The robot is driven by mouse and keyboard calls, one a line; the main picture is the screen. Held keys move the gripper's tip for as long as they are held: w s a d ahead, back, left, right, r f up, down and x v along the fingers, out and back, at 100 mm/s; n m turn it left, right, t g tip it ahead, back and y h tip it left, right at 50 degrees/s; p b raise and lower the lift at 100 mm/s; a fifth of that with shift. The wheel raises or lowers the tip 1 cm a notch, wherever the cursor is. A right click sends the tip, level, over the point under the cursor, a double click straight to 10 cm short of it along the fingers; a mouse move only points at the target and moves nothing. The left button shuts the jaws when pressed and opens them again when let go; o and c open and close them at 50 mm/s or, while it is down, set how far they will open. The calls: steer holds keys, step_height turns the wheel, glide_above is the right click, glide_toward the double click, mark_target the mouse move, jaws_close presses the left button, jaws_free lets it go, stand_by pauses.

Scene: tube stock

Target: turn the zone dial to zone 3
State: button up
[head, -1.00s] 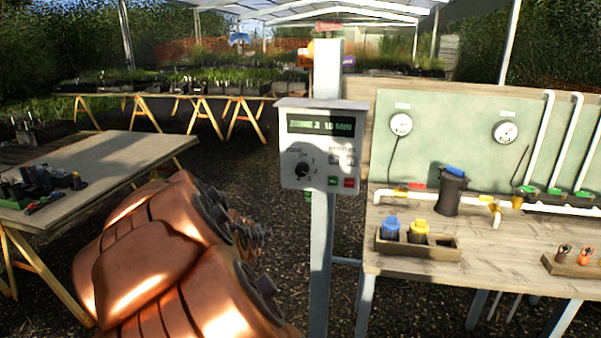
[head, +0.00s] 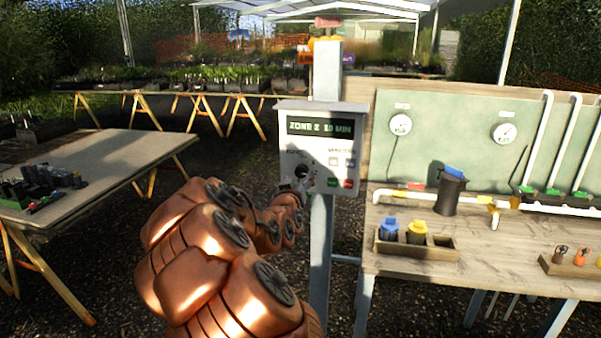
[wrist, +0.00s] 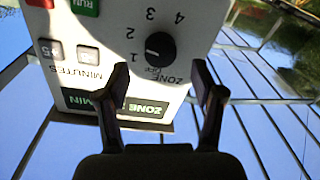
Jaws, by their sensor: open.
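The control box (head: 320,150) on a grey post has a lit display (head: 320,127) that appears to read ZONE 2 10 MIN. Its round black zone dial (head: 303,172) is at the lower left of the front. In the wrist view the panel is upside down, and the dial (wrist: 160,48) has marks OFF and 1 to 4; its white pointer faces the side of 1 and 2. My gripper (wrist: 160,82) is open, its fingers short of the dial and apart from it. In the head view my gripper (head: 298,188) is close to the panel, just below the dial.
Green (head: 333,182) and red (head: 348,183) buttons sit right of the dial. A workbench (head: 480,255) with pipes and gauges stands to the right. A trestle table (head: 120,155) with small pots is at the left. Gravel floor lies between.

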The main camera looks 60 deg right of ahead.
mark_target(301, 173)
steer(key=shift+p+x, duration=0.6)
steer(key=shift+x, duration=1.4)
steer(key=c, duration=1.1)
